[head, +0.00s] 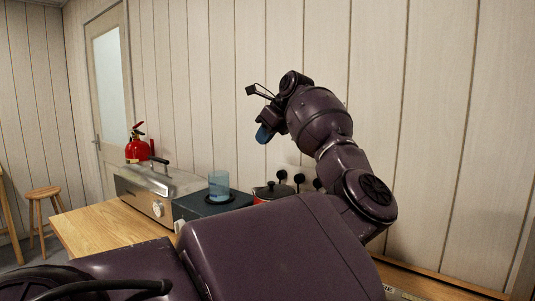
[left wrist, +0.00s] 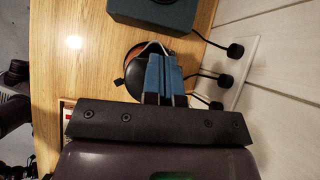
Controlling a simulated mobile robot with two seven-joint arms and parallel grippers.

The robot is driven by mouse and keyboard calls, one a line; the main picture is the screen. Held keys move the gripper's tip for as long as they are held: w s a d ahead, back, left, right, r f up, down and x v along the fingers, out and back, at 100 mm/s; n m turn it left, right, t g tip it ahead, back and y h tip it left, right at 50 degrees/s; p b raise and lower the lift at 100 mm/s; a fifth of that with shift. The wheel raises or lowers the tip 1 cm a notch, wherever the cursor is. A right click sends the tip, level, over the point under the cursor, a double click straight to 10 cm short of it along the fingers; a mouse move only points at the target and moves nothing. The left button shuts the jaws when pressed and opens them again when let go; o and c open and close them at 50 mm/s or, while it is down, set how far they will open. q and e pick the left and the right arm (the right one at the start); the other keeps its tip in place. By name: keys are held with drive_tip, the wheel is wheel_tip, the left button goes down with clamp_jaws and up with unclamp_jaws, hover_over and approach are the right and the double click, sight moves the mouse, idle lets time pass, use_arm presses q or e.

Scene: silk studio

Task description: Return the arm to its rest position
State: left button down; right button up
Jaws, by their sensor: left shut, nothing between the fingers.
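My left arm rises across the head view and bends back toward the wall. My left gripper (head: 263,134) is raised above the table, near the wall, with its blue fingertips pointing down and left. In the left wrist view its blue fingers (left wrist: 163,78) are together, with nothing between them. They show over a dark round pot (left wrist: 135,72), which they partly hide. My right gripper is not in view.
The wooden table (head: 88,232) holds a metal case (head: 150,186) with a knob, a dark box (head: 205,207), a blue glass (head: 219,185) and a red pot (head: 272,192). A fire extinguisher (head: 137,147) stands behind. Black plugs (left wrist: 226,80) line the wall. A stool (head: 42,205) stands left.

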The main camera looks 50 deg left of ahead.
use_arm(q)
drive_tip(key=shift+s+a+r, duration=0.1)
drive_tip(key=shift+a+r, duration=0.05)
drive_tip(key=shift+r, duration=0.7)
drive_tip(key=shift+s+a+r, duration=0.1)
drive_tip(key=shift+a+r, duration=0.05)
drive_tip(key=shift+r, duration=0.65)
